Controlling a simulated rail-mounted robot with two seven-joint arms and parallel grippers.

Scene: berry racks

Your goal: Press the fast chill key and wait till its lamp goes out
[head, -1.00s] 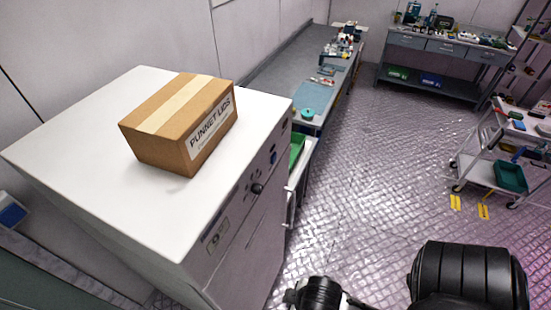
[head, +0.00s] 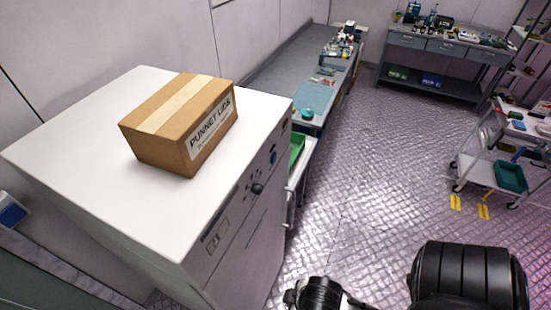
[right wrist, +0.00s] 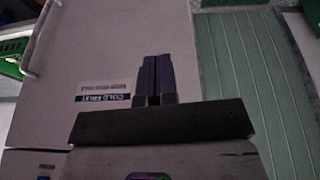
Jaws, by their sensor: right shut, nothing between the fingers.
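A white cabinet (head: 75,130) with a control panel (head: 237,215) on its front stands at the left of the head view. The panel carries a dark knob (head: 257,189), a small display (head: 218,240) and several small dark keys or marks. I cannot tell which is the fast chill key or whether its lamp is lit. My right gripper (right wrist: 153,58) is shut and empty in the right wrist view, over a pale door (right wrist: 95,60) with a blue-and-white label (right wrist: 104,99). Whether it touches anything is unclear. My left gripper is out of view.
A cardboard box (head: 180,125) labelled punnet lids sits on the cabinet. A long grey bench (head: 285,70) runs behind it, with a green tray (head: 297,148) beside the cabinet. A trolley (head: 485,172) stands at right. The floor between is clear.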

